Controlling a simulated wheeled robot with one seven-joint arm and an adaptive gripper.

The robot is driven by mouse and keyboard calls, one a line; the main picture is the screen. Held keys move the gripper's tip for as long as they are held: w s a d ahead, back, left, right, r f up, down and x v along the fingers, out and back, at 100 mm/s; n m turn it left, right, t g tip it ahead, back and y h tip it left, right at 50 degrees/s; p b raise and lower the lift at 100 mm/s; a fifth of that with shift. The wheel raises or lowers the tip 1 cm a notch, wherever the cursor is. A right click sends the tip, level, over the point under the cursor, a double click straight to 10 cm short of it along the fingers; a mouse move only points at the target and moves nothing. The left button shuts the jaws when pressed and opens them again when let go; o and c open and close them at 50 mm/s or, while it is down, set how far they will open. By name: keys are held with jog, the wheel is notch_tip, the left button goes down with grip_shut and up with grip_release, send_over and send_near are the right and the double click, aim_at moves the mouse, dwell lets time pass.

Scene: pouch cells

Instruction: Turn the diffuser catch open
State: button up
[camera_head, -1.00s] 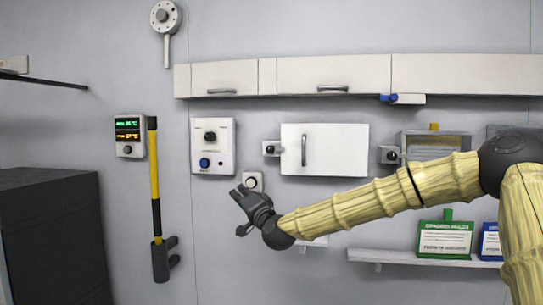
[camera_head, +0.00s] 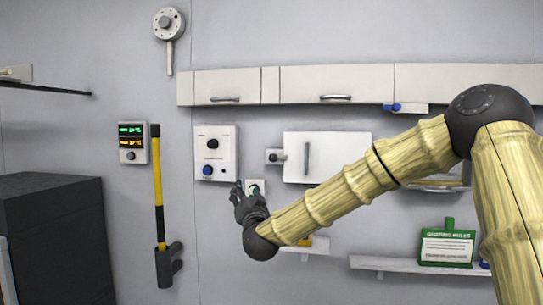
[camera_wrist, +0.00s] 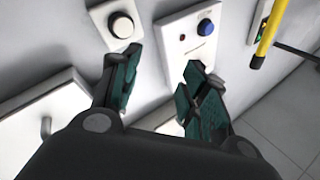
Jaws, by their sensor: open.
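No label marks the diffuser catch, so I cannot tell which fitting it is. A small square plate with a round knob (camera_head: 257,187) is on the wall just beside my gripper (camera_head: 246,199). The plate is partly covered by my fingers there and shows clearly in the wrist view (camera_wrist: 122,26). A small catch-like block with a dark knob (camera_head: 275,156) sits left of the white door (camera_head: 340,158). In the wrist view my gripper (camera_wrist: 163,62) is open, with nothing between its dark green fingertips. The round knob lies beyond the left fingertip, outside the jaws.
A control panel (camera_head: 215,143) with a black knob and a blue button is up-left of my gripper. A yellow-and-black bar (camera_head: 156,185) hangs further left. A dark cabinet (camera_head: 55,240) stands at left.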

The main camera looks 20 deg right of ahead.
aim_at(272, 160)
jog(key=s+d+r+n+g+h+p, duration=0.1)
jog(key=s+d+r+n+h+p, duration=0.3)
jog(key=s+h, duration=0.4)
jog(key=shift+m+h, duration=0.3)
jog(key=shift+m, duration=0.3)
jog(key=p+x, duration=0.2)
jog(key=x, duration=0.3)
jog(key=p+x, duration=0.2)
jog(key=x, duration=0.4)
jog(key=shift+a+r, duration=0.15)
jog(key=shift+r, duration=0.15)
jog(key=shift+w+d+r+p, duration=0.15)
jog(key=shift+w+d+p, duration=0.15)
jog(key=shift+w+p, duration=0.25)
grip_shut()
